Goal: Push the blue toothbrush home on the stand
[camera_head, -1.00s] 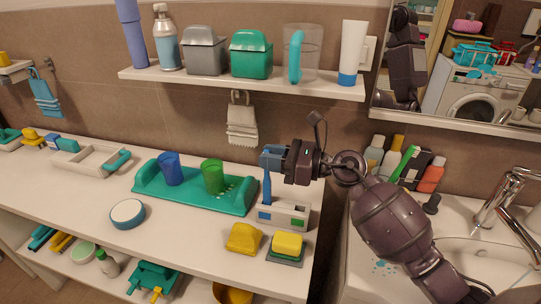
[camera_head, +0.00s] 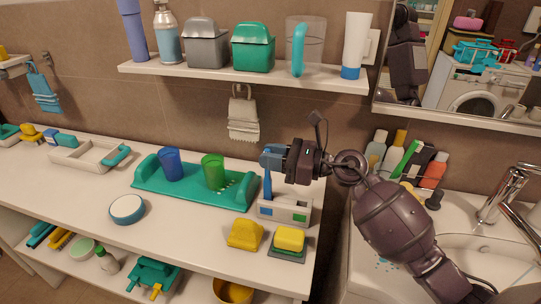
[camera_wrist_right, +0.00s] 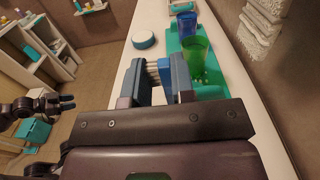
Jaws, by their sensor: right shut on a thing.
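The blue toothbrush (camera_head: 267,187) stands upright at the left end of the white stand (camera_head: 298,214), its lower end inside the stand. My right gripper (camera_head: 272,158) is shut on its upper part, above the stand. In the right wrist view, the brush head (camera_wrist_right: 165,74) with pale bristles shows between the two fingers (camera_wrist_right: 163,82). How deep the brush sits is hidden by the stand's wall. A dark gripper, my left one (camera_wrist_right: 66,103), shows small at the left of the right wrist view, away from the counter; its jaw opening is unclear.
A teal tray (camera_head: 225,195) with a blue cup (camera_head: 169,164) and a green cup (camera_head: 212,171) is left of the stand. Yellow sponges (camera_head: 245,234) lie in front. A wall shelf (camera_head: 300,80) is above; the basin (camera_head: 480,262) is at right.

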